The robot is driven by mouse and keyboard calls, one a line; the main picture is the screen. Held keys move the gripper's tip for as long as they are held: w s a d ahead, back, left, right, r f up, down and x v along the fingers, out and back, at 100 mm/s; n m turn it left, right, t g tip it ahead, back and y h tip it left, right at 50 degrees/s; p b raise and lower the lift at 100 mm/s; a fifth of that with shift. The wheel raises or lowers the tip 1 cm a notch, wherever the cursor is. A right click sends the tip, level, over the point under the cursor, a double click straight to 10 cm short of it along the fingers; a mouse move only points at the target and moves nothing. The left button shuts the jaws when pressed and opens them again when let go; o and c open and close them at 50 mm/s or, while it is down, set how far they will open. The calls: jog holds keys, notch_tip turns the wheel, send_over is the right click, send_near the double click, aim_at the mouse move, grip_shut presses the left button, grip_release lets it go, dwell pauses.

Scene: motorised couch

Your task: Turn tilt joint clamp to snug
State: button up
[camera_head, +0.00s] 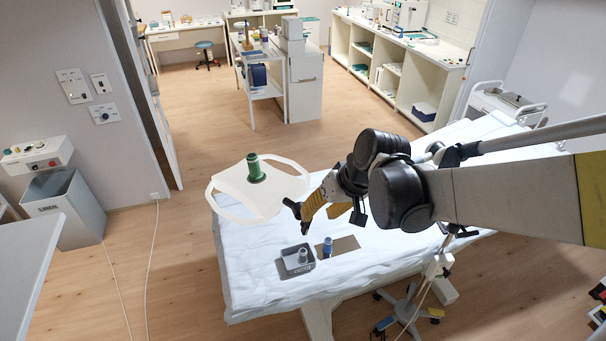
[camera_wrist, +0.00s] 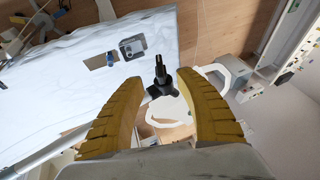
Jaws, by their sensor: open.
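A black lobed part with a short stem, which looks like the tilt joint clamp, shows in the wrist view (camera_wrist: 160,84) between and beyond my fingertips. In the head view a dark part (camera_head: 293,207) shows at the tips of my gripper (camera_head: 316,208); I cannot tell if it is the same part. My gripper is open, its two yellow fingers (camera_wrist: 159,78) spread wide on either side of the black part. I see no clear contact. A white panel with curved side handles (camera_head: 228,190) is just left of the gripper, with a green cylinder (camera_head: 255,168) on it.
A white-covered couch (camera_head: 400,262) lies below my arm. On it are a grey tray (camera_head: 284,267) with a small cup and a blue bottle (camera_head: 327,246) on a brown mat. A wheeled stand (camera_head: 405,312) is at the right front.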

aim_at(310, 222)
jog(key=x, duration=0.8)
jog(key=shift+w+f, duration=0.1)
jog(key=shift+f, duration=0.1)
grip_shut()
